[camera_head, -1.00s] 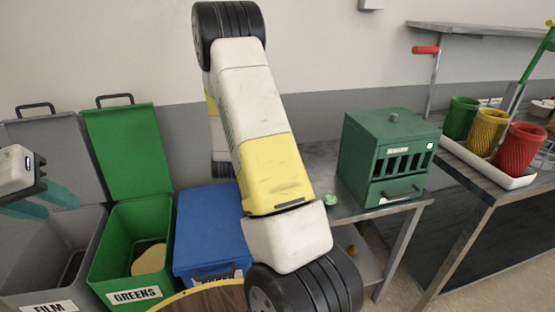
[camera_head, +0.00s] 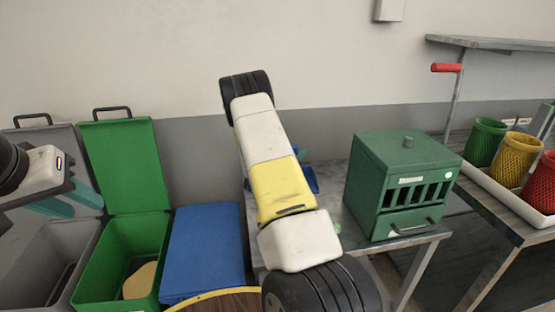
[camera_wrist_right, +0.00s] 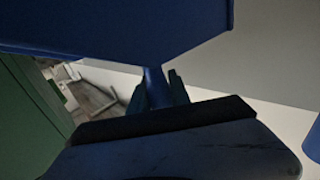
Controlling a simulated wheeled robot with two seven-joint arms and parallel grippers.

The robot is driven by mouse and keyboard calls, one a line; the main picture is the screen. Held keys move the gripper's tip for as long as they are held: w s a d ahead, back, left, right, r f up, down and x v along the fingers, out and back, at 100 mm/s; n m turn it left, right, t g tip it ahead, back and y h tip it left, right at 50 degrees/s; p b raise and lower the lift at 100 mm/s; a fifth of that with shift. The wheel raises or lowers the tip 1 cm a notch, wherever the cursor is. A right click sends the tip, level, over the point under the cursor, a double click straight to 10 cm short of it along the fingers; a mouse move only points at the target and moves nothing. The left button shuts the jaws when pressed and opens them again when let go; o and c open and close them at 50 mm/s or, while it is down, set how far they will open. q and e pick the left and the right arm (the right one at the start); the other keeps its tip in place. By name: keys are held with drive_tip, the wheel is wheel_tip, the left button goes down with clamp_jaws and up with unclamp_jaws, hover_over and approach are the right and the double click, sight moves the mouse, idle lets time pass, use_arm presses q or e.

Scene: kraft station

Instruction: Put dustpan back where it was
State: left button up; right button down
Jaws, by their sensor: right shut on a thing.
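The blue dustpan (camera_wrist_right: 120,30) fills the top of the right wrist view. Its narrow blue neck runs down between the fingers of my right gripper (camera_wrist_right: 158,90), which is shut on it. In the head view a small blue part (camera_head: 312,178), likely the dustpan, shows behind my right arm, above the metal table. My arm hides the rest of it and the right gripper there. My left gripper (camera_head: 70,200) is at the left edge of the head view, over the bins. Its teal fingers are apart and empty.
A green slotted box (camera_head: 400,185) stands on the metal table (camera_head: 430,235), right of my arm. A grey bin, an open green bin (camera_head: 125,235) and a blue bin (camera_head: 205,250) stand at left. Mesh cups (camera_head: 517,130) stand in a white tray at right.

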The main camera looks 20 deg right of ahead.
sight(309, 173)
drive_tip(key=shift+f, duration=1.9)
drive_tip(key=shift+f, duration=0.15)
drive_tip(key=c, duration=1.2)
unclamp_jaws()
